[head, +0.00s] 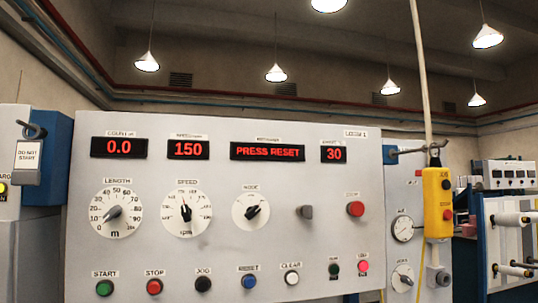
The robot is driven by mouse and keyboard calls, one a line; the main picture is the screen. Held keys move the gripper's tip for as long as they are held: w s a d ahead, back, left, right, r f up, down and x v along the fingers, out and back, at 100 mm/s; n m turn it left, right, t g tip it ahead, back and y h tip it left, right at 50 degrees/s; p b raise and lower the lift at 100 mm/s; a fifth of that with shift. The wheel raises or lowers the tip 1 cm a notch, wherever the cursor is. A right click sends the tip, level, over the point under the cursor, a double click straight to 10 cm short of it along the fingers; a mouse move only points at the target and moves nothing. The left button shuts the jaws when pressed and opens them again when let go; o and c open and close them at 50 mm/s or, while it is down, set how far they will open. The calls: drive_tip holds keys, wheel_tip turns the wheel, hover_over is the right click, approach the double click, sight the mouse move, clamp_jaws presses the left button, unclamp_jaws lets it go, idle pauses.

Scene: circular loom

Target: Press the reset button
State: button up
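A grey control panel (225,215) fills the middle of the head view. A blue round button (248,281) sits in its bottom row, under a small label that is blurred but appears to read RESET. It is between a black button (203,284) labelled JOG and a white button (291,277) labelled CLEAR. A red-lit display (268,151) above reads PRESS RESET. Other displays read 0.0, 150 and 30. My gripper is not in view.
A green START button (104,288), red STOP button (154,287) and larger red button (355,209) are on the same panel, with several dials. A yellow pendant (437,202) hangs at the right. A DO NOT START tag (27,155) hangs at the left.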

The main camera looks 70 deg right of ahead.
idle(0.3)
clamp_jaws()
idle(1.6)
